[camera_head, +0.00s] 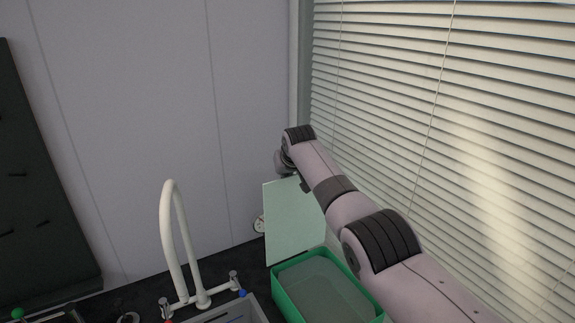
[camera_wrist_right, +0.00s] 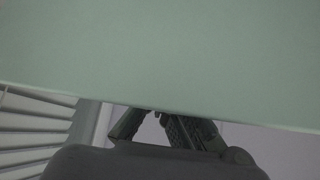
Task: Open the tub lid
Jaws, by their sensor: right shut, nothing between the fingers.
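The green tub (camera_head: 284,291) stands at the bottom of the head view, below my right arm, and its top is uncovered. A grey-green surface shows inside it. The pale green lid (camera_head: 290,228) stands up steeply at the tub's far edge. The lid (camera_wrist_right: 160,55) also fills the upper part of the right wrist view. My right gripper (camera_wrist_right: 157,114) is shut and empty, close to the lid, which hides its fingertips. I cannot tell whether they touch. In the head view my right wrist is at the lid's top edge and the fingers are hidden. My left gripper is out of view.
Window blinds (camera_head: 450,120) run along the right, close to my right arm.

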